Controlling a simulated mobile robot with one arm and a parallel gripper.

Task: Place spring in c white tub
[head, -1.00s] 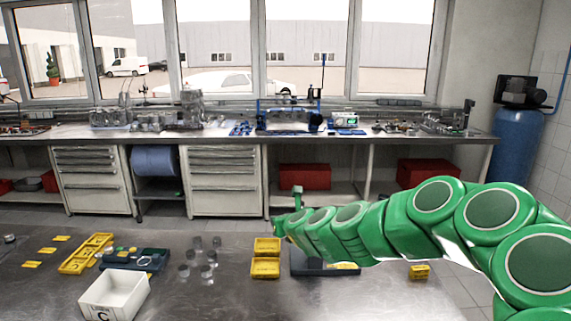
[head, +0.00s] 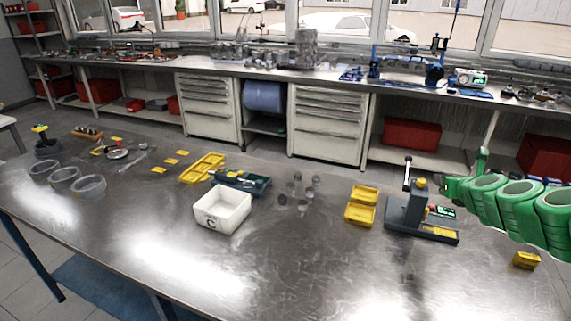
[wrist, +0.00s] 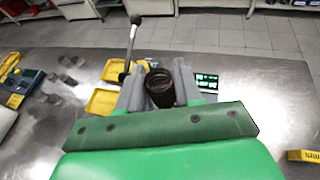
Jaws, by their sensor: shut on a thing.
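A dark coil spring (wrist: 160,88) is held between the two grey fingers of my gripper (wrist: 161,84) in the wrist view, so the gripper is shut on it. In the head view my green gripper (head: 449,190) is at the right, beside the grey press-like tester, and the spring cannot be made out there. The white tub marked C (head: 222,212) stands on the metal table, well to the left of my gripper. Its edge also shows at the far left of the wrist view (wrist: 6,118). The tub's inside looks empty.
The tester (head: 410,214) has an upright lever and a green display. Yellow trays (head: 361,215) and small grey cylinders (head: 303,190) lie between it and the tub. A dark teal case (head: 240,182) is behind the tub. The front of the table is clear.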

